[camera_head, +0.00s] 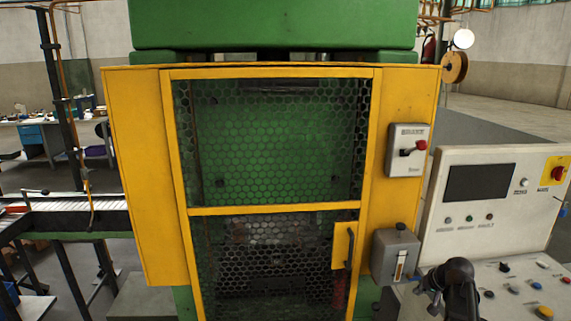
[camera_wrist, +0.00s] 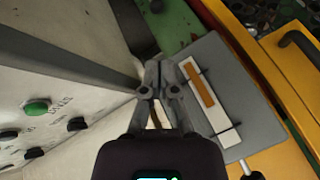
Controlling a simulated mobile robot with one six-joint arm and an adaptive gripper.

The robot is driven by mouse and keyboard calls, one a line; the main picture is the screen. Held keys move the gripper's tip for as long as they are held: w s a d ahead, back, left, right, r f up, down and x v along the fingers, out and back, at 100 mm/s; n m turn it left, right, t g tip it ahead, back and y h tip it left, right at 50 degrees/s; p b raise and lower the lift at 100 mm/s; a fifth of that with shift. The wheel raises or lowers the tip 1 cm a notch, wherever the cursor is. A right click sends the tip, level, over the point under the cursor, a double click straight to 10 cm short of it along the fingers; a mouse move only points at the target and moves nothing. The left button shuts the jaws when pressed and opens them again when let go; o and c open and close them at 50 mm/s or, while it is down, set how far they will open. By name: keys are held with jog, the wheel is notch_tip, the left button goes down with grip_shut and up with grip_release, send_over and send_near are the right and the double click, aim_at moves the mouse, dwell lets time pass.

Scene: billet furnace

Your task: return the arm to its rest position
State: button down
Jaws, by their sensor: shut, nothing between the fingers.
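My gripper (camera_head: 424,288) shows at the lower right of the head view, in front of the control console and just below and right of a grey switch box (camera_head: 396,257). In the wrist view my gripper (camera_wrist: 158,68) has its fingers together with nothing between them. The same grey box (camera_wrist: 245,78), with a white slot and an orange-brown strip, lies just right of the fingers there. I cannot tell whether the fingers touch it.
The console (camera_head: 490,205) with screen and buttons stands at the right. The yellow furnace guard (camera_head: 140,180) has a closed mesh door (camera_head: 270,208) with a handle (camera_head: 349,247). A conveyor (camera_head: 70,216) is at left.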

jog(key=s+a+f+n+g+h, duration=0.1)
jog(key=s+a+g, duration=0.1)
jog(key=s+a, duration=0.3)
jog(key=s+a+f+n+g+h, duration=0.1)
jog(key=s+a, duration=0.4)
jog(key=a, duration=0.7)
jog(key=s+a+f+n+g, duration=0.1)
jog(key=s+a+n+g, duration=0.1)
jog(key=s+a, duration=0.3)
jog(key=a, duration=0.4)
jog(key=shift+s+g+h, duration=0.35)
jog(key=shift+g+h, duration=0.05)
dwell(0.7)
